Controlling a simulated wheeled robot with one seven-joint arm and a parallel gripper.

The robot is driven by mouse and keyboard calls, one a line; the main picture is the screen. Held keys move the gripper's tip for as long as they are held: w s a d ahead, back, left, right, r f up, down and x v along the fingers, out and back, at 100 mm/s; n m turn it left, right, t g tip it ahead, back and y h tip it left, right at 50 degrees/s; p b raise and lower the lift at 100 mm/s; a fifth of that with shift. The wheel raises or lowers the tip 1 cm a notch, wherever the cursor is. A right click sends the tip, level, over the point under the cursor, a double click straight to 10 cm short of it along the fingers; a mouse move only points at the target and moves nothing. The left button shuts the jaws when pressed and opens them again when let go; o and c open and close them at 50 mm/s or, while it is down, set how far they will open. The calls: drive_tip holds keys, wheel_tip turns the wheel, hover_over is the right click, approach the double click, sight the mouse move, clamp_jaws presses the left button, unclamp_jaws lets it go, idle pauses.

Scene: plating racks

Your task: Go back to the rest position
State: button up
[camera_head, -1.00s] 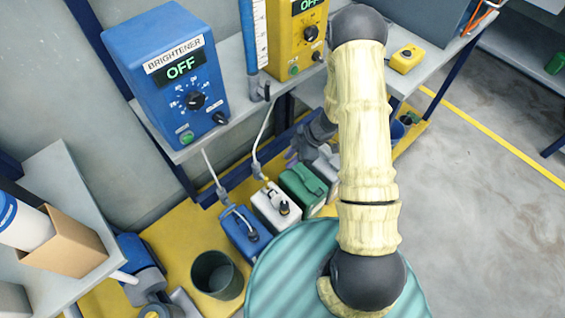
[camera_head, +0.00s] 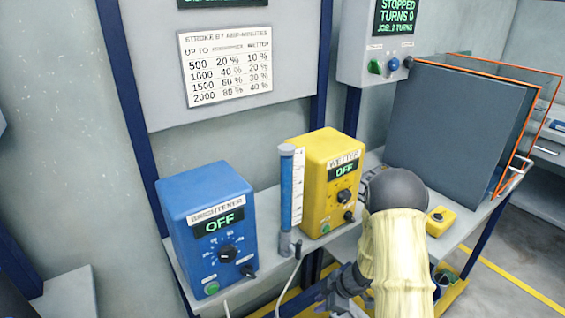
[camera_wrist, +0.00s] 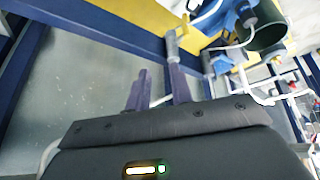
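My gripper (camera_head: 342,290) shows at the bottom of the head view, below the shelf's front edge and partly cut off by the frame. My arm in its pale cover hangs to the right of it. In the wrist view my gripper's two dark fingers (camera_wrist: 158,88) stand apart with a gap between them. I see nothing held between them. The fingers point toward a grey panel and a blue frame, with a pale fitting close to the right fingertip.
A blue brightener box (camera_head: 190,205) and a yellow box (camera_head: 315,170), both reading OFF, stand on the grey shelf. A large grey box (camera_head: 440,120) and a small yellow button box (camera_head: 437,220) are at right. Floor shows at far right.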

drive_tip(key=d+r+m+t+h, duration=0.2)
drive_tip(key=d+r+m+h, duration=0.15)
drive_tip(key=r, duration=0.35)
drive_tip(key=d+r+m+t+h, duration=0.1)
drive_tip(key=d+r+m+h, duration=0.1)
drive_tip(key=r+m, duration=0.4)
drive_tip(key=s+a+r+m+g, duration=0.1)
drive_tip(key=s+r+m, duration=0.2)
drive_tip(key=s+r, duration=0.35)
drive_tip(key=s+a+r+m+g, duration=0.1)
drive_tip(key=s+a+r+m, duration=0.2)
drive_tip(key=s, duration=0.6)
wheel_tip(320, 180, up, 20)
drive_tip(key=d+p, duration=0.1)
drive_tip(key=p, duration=2)
drive_tip(key=shift+d+m, duration=0.3)
drive_tip(key=shift+m, duration=0.05)
drive_tip(key=shift+w, duration=0.1)
